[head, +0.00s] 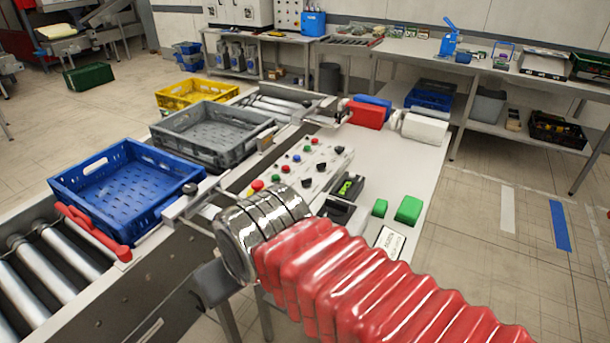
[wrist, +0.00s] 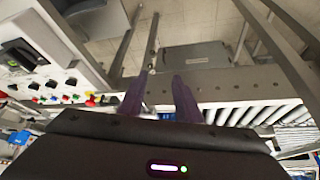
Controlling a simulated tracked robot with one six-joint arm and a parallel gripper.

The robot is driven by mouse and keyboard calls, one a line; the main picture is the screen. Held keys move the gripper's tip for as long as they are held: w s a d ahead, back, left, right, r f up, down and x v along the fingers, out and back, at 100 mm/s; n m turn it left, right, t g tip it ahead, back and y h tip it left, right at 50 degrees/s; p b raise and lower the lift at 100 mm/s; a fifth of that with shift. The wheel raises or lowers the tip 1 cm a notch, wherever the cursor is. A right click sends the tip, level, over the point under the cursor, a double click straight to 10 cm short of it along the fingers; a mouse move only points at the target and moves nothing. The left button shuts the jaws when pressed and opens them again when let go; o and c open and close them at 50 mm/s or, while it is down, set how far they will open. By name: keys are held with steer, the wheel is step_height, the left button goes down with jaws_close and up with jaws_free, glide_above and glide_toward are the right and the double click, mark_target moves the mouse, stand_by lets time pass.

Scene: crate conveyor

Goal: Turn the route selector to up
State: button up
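The control panel (head: 318,168) stands on the white table beside the conveyor, with red, green and blue buttons and several black knobs (head: 307,183). The labels are too small to read, so I cannot tell which knob is the route selector or where it points. The panel's buttons and knobs also show at the left of the wrist view (wrist: 62,97). My gripper (wrist: 159,88) shows two dark purple fingers, apart with nothing between them. They are over the conveyor's side, to the right of the panel in the wrist view. In the head view my arm's metal cuff hides most of the gripper.
A red bar (head: 92,231) lies in front of the blue crate. Green blocks (head: 408,209) and a white sign (head: 389,242) are on the table right of the panel.

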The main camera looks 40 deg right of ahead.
steer(key=shift+o, duration=1.4)
steer(key=shift+w+d+r, duration=0.1)
steer(key=shift+w, duration=0.1)
steer(key=shift+o, duration=0.4)
steer(key=shift+w+d+r, duration=0.2)
steer(key=shift+w, duration=0.05)
step_height(320, 180, up, 3)
steer(key=m+g+h, duration=0.2)
steer(key=m, duration=0.3)
glide_above(307, 180)
steer(key=s+a, duration=0.2)
steer(key=s, duration=0.3)
steer(key=shift+s+a+f, duration=0.1)
steer(key=shift+s+a, duration=0.1)
steer(key=shift+f, duration=0.15)
steer(key=x, duration=1.3)
steer(key=shift+w+f, duration=0.15)
steer(key=shift+w, duration=0.25)
